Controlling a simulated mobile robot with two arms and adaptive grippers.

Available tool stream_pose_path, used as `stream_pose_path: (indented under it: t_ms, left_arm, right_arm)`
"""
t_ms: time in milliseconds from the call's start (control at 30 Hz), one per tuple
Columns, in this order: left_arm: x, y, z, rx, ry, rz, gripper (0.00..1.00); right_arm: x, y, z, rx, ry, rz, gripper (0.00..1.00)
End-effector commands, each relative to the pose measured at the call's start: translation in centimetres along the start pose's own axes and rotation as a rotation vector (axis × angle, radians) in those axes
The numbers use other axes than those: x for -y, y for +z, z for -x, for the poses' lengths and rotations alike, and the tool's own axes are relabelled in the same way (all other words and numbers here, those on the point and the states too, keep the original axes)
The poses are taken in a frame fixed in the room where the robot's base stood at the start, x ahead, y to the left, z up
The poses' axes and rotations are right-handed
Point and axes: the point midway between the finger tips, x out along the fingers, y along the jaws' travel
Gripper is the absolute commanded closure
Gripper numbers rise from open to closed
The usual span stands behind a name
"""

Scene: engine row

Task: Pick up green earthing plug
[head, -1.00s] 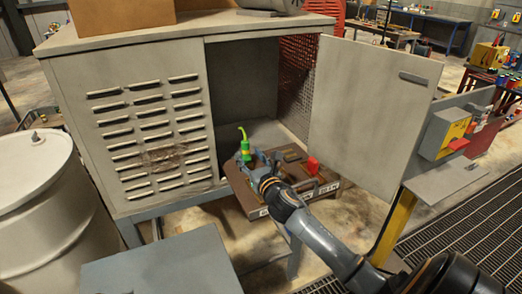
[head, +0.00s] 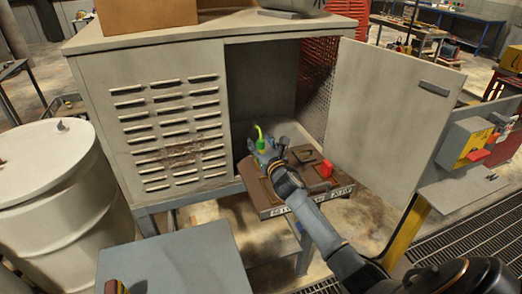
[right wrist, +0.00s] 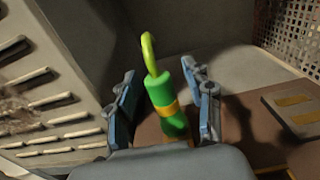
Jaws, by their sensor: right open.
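The green earthing plug (head: 260,144), with a yellow band and a bright green curved cable tail, stands at the left part of a brown panel in front of the open cabinet. It also shows in the right wrist view (right wrist: 160,98), tilted slightly. My right gripper (head: 266,153) is at the plug and hides its lower part in the head view. In the right wrist view, my right gripper's blue fingers (right wrist: 162,88) are apart, one on each side of the plug. Its lower end is hidden behind the gripper body. My left gripper is not in view.
The brown panel (head: 258,195) also carries a red plug (head: 326,169). A vented door (head: 160,130) closes the cabinet's left half; the right door (head: 385,120) stands open. A white drum (head: 50,200) is at left, and a grey-blue surface (head: 180,265) lies in front.

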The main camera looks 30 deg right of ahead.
Motion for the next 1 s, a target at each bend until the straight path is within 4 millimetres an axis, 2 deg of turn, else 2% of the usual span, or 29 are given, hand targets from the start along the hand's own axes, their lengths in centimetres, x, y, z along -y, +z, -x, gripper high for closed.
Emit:
stream_pose_path:
  t_ms: [300,367,567,1000]
  left_arm:
    - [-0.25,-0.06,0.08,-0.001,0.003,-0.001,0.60]
    - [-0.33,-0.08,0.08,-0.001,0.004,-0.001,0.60]
    - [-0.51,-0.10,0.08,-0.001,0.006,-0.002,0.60]
    - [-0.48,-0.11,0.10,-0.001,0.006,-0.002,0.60]
  right_arm:
    - [-0.05,-0.03,-0.43,0.001,0.001,0.000,0.48]
    - [-0.05,-0.03,-0.43,0.000,0.001,0.000,0.59]
    - [-0.04,-0.04,-0.41,0.000,0.001,0.000,0.99]
    - [0.01,0.64,-0.45,0.003,0.001,0.001,1.00]
